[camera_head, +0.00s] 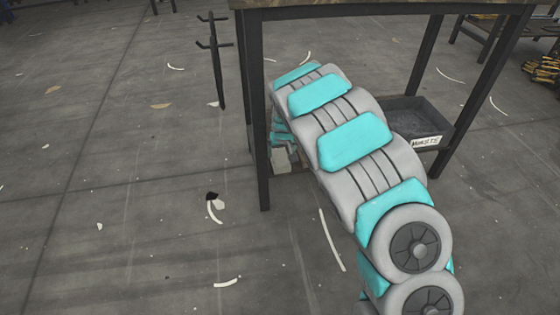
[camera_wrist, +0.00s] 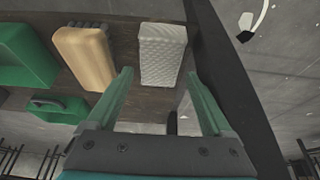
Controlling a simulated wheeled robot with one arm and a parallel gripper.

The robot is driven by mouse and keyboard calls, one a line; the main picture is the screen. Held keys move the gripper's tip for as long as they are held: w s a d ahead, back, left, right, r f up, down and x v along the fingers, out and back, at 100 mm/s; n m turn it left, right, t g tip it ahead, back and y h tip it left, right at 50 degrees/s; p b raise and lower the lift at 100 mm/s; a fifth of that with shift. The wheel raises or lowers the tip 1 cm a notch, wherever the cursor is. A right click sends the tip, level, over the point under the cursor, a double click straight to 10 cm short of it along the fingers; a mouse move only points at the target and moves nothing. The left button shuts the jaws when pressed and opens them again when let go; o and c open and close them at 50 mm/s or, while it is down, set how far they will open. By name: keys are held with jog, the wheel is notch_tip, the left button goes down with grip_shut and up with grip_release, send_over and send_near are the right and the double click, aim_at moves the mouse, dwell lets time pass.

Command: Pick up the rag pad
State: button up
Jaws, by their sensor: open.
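The rag pad, which I take to be the white textured block (camera_wrist: 163,55), lies on a dark brown shelf (camera_wrist: 125,62) in the wrist view. My gripper (camera_wrist: 157,74) is open and empty, with its two green fingers pointing toward the pad. In the picture the pad lies between and beyond the fingertips, nearer the left one; I cannot tell the exact gap. In the head view my arm reaches under a table (camera_head: 262,90) and hides the gripper; the pad cannot be made out there.
A tan block (camera_wrist: 84,55) lies left of the pad, with a green bin (camera_wrist: 25,55) and a smaller green thing (camera_wrist: 58,108) further left. A dark table leg (camera_wrist: 228,85) stands close on the right. A labelled dark tray (camera_head: 408,118) sits under the table; open floor lies left.

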aim_at(280, 157)
jog(key=x, duration=0.4)
jog(key=shift+w+f, duration=0.15)
jog(key=shift+f, duration=0.25)
jog(key=shift+f, duration=0.25)
dwell(0.4)
jog(key=c, duration=1)
